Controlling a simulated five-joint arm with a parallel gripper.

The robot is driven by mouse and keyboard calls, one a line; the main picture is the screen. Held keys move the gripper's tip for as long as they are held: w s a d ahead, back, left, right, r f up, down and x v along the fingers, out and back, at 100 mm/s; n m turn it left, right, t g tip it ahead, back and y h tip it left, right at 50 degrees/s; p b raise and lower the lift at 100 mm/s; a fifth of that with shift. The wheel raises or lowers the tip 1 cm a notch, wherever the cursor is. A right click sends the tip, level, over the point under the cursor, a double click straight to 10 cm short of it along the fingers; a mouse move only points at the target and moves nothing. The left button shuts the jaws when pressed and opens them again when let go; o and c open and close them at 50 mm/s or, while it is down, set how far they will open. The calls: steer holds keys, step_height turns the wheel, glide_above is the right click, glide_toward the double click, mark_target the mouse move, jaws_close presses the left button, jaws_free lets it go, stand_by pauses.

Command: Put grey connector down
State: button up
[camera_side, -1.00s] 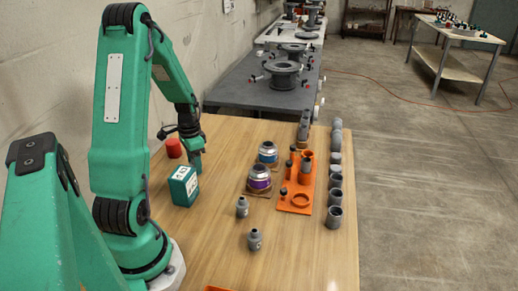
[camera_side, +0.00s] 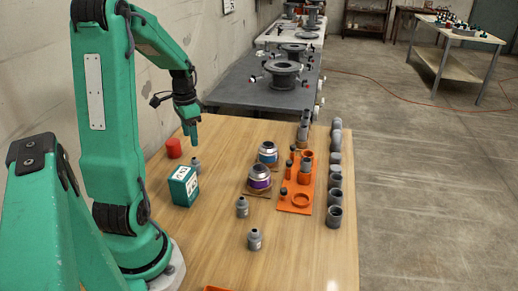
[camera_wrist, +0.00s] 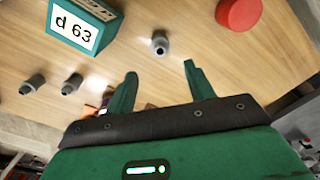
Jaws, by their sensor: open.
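A grey connector (camera_side: 196,165) stands upright on the wooden table, just behind the green box and near the red cylinder. It also shows in the wrist view (camera_wrist: 160,43), apart from my fingers and beyond the gap between them. My gripper (camera_side: 194,138) is above the connector, with clear space between them. In the wrist view my gripper (camera_wrist: 156,82) is open, with nothing between its two green fingers. Two similar grey connectors (camera_side: 242,207) (camera_side: 254,239) stand nearer the table's front; these also show at the left of the wrist view.
The green box (camera_side: 184,186), labelled "d 63" in the wrist view, stands close to the connector. A red cylinder (camera_side: 174,148) stands behind. Two ringed fittings (camera_side: 260,178), an orange tray (camera_side: 293,207) and a row of grey fittings (camera_side: 334,216) occupy the right side.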

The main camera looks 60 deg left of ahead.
stand_by(0.5)
steer(key=w+d+r+t, duration=0.1)
steer(key=d+r, duration=0.2)
steer(key=d, duration=0.4)
steer(key=w+d+r+t+y, duration=0.1)
steer(key=d+r, duration=0.3)
steer(key=d, duration=0.3)
steer(key=w+d+r+t, duration=0.1)
steer(key=d+r, duration=0.2)
steer(key=d, duration=0.4)
steer(key=s+d+r+t, duration=0.1)
steer(key=s+d, duration=0.1)
steer(key=d, duration=0.2)
steer(key=s+d+t+h, duration=0.1)
steer(key=s+d, duration=0.1)
steer(key=d, duration=0.2)
steer(key=shift+s+d+r+t, duration=0.3)
steer(key=shift+d+r, duration=0.05)
steer(key=shift+r, duration=0.05)
steer(key=shift+w, duration=0.1)
